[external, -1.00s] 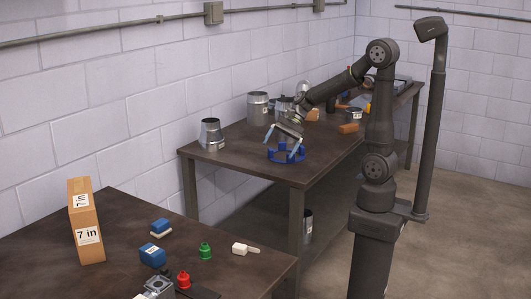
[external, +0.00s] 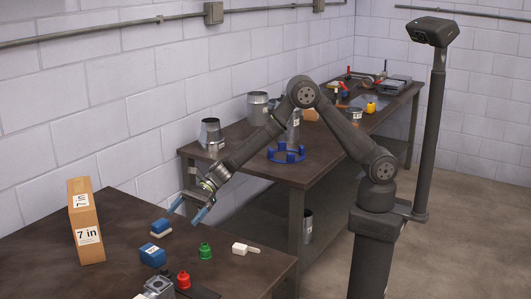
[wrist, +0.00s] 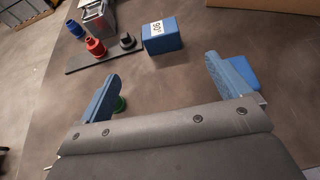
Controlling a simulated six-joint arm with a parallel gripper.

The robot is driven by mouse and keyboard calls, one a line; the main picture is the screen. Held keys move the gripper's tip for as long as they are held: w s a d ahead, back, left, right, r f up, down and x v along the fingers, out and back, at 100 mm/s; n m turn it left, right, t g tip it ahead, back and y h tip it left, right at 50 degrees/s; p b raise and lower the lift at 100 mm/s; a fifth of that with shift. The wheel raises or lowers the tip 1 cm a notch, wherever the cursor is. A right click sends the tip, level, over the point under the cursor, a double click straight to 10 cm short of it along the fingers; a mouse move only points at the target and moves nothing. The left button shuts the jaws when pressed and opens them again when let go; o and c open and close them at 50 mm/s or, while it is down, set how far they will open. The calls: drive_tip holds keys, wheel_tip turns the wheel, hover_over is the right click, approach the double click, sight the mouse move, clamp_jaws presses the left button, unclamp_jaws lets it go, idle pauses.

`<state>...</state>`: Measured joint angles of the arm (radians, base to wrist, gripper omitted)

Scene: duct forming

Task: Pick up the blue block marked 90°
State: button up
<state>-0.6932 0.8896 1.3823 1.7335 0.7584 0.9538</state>
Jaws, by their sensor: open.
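The blue block marked 90° (external: 152,256) sits on the near dark table. In the wrist view, the block (wrist: 163,38) lies at upper middle, its white label facing up toward the camera. My gripper (external: 187,210) is open and empty, above the table and a little behind and to the right of the block in the external view. In the wrist view, its two blue fingers (wrist: 161,68) are spread wide, and the block appears beyond their tips, between them and apart from both.
A second blue piece with a white base (external: 160,227) is close behind the block. A cardboard box (external: 86,228) is at left.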

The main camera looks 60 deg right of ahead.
approach(151, 249)
drive_tip(key=x, duration=0.4)
drive_tip(key=shift+f, duration=0.5)
drive_tip(key=shift+r+x, duration=0.15)
drive_tip(key=shift+x, duration=1.3)
drive_tip(key=shift+r+x, duration=0.15)
drive_tip(key=shift+x, duration=1.25)
drive_tip(key=shift+a, duration=0.15)
drive_tip(key=shift+s, duration=0.1)
drive_tip(key=c, duration=1.3)
drive_tip(key=shift+o, duration=0.2)
drive_tip(key=shift+r, duration=0.15)
